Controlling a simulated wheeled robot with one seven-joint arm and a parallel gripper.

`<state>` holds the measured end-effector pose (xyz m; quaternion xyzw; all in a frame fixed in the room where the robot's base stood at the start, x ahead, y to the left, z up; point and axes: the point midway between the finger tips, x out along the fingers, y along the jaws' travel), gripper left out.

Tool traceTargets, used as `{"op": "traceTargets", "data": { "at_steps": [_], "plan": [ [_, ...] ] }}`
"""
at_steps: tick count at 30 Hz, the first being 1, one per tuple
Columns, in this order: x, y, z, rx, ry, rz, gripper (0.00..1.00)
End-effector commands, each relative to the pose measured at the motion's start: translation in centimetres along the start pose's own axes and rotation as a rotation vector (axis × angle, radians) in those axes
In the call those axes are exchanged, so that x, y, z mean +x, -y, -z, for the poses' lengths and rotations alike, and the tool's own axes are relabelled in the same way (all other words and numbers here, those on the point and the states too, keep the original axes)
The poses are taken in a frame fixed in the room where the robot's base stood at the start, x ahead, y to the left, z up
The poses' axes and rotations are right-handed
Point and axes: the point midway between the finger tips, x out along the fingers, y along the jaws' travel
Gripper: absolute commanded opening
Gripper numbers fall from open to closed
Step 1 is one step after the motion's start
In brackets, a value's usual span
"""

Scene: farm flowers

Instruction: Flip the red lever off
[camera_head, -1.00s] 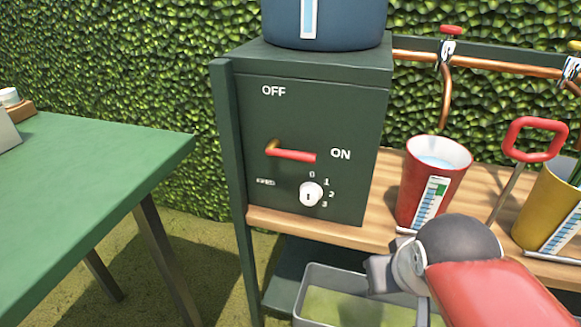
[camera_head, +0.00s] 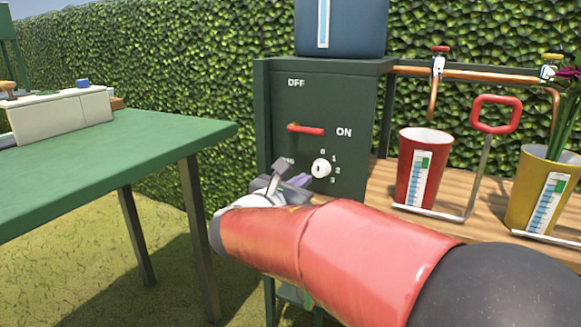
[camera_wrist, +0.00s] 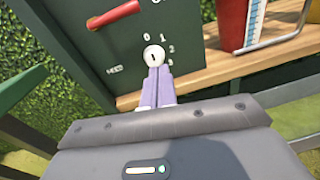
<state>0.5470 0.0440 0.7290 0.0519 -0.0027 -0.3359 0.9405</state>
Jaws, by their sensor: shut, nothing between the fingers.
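The red lever (camera_head: 306,129) is on the dark green control box (camera_head: 350,100). It lies about level and points right, toward the ON label; the OFF label is above it. The lever also shows in the wrist view (camera_wrist: 112,15) at the top left. My gripper (camera_head: 300,182) is in front of the box, below the lever and beside the white dial (camera_head: 321,168). In the wrist view my gripper's fingertips (camera_wrist: 160,70) are together and empty, just under the dial. I cannot tell whether they touch it.
A blue tank (camera_head: 345,30) stands on the box. A red cup (camera_head: 421,165) and a yellow cup (camera_head: 535,195) stand on the wooden shelf (camera_head: 385,185) to the right. A green table (camera_head: 130,150) is at the left.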

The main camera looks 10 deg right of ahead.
Motion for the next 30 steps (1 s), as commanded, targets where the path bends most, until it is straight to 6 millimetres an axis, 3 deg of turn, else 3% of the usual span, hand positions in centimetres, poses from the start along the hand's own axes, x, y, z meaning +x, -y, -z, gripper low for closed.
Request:
{"op": "traceTargets", "data": {
  "at_steps": [3,6,18,23,30],
  "plan": [
    [-0.3,-2.1,0.1,-0.076,0.056,-0.047,0.00],
    [-0.4,-2.8,0.0,-0.101,0.076,-0.061,0.00],
    [0.0,-2.8,-0.1,-0.100,0.077,-0.059,0.00],
    [2.1,-2.8,-0.2,-0.100,0.077,-0.057,0.00],
    [7.2,-3.1,-0.6,-0.100,0.076,-0.056,0.00]
  ]
}}
